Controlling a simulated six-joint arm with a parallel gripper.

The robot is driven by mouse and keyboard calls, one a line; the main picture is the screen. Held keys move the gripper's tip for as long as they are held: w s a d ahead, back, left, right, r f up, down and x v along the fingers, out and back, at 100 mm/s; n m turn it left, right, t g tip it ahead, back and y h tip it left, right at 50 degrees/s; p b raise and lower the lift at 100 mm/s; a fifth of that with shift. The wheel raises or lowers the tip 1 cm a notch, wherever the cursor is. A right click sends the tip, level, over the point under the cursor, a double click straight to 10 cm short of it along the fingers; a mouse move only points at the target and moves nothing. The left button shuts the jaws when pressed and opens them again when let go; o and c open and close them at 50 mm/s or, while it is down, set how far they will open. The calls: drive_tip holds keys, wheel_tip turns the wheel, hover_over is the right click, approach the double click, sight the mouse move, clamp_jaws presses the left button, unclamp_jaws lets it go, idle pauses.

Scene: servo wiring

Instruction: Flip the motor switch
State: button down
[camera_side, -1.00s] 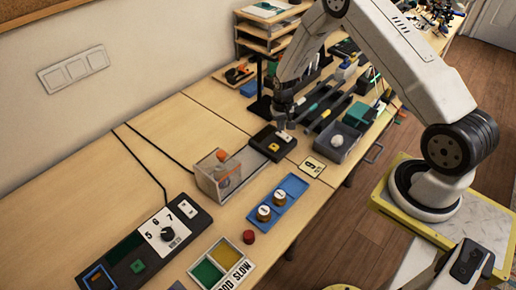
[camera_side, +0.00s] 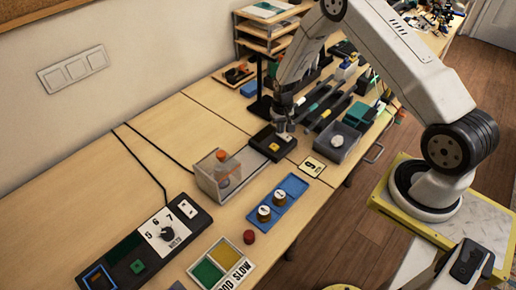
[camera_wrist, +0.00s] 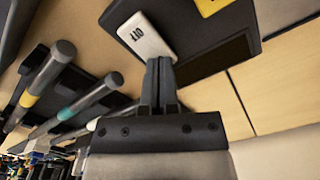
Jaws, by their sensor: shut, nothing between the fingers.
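A black switch box (camera_side: 268,146) with a yellow label stands on the bench at the end of a grey strip. My gripper (camera_side: 284,130) is right over its far right part. In the wrist view a white switch plate (camera_wrist: 143,38) with dark lettering sits on the black box (camera_wrist: 190,25), beside a yellow patch (camera_wrist: 210,5). My gripper (camera_wrist: 160,62) is shut and empty. Its fingertips are at the plate's lower edge; I cannot tell whether they touch it. The fingers hide part of that edge.
A clear box with an orange-topped part (camera_side: 219,173) stands left of the switch box. A blue tray (camera_side: 293,186) holds two round pieces. A grey bin (camera_side: 337,145) and screwdrivers lie to the right. The bench left of the clear box has free room.

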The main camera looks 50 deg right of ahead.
drive_tip(key=shift+f, duration=0.2)
drive_tip(key=shift+r, duration=3.55)
drive_tip(key=s+a+r+n+t, duration=0.2)
drive_tip(key=s+a+r+n, duration=0.4)
drive_tip(key=s+a+r, duration=0.8)
drive_tip(key=s+r, duration=0.1)
drive_tip(key=s, duration=0.1)
drive_tip(key=shift+s+a+r+t, duration=0.25)
drive_tip(key=shift+s+a+t, duration=0.05)
drive_tip(key=shift+s, duration=0.1)
